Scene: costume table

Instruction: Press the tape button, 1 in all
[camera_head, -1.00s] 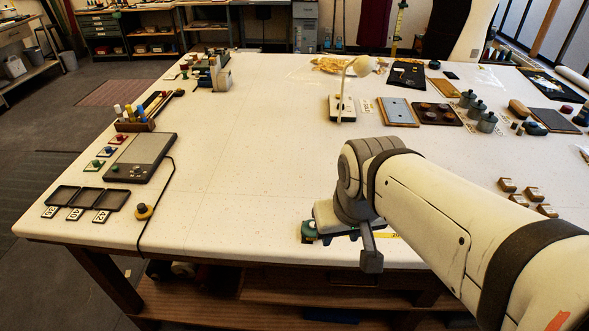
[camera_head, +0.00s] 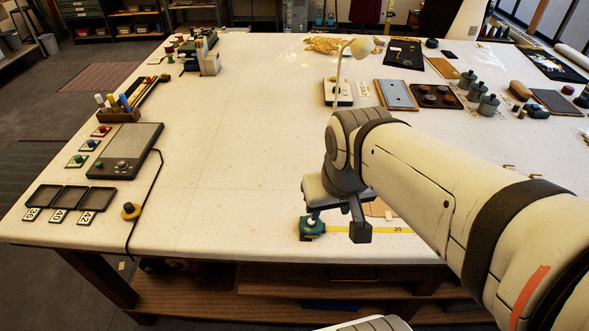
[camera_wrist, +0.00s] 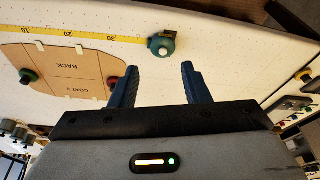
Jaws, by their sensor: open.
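The tape measure (camera_head: 312,228) is a small teal case near the table's front edge, with a yellow tape (camera_head: 370,230) pulled out to the right. In the wrist view the teal case (camera_wrist: 162,44) shows a pale round button (camera_wrist: 163,50) and lies beyond the fingertips, roughly between them in the picture. My gripper (camera_wrist: 158,68) is open, with two blue fingers apart and nothing between them. In the head view my gripper (camera_head: 338,222) is just right of the case and partly hides the tape. I cannot tell its height above the case.
A cardboard pattern (camera_wrist: 60,69) marked BACK lies beside the tape, with a green knob (camera_wrist: 28,76) and a red knob (camera_wrist: 112,82) on it. The middle of the table is clear.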

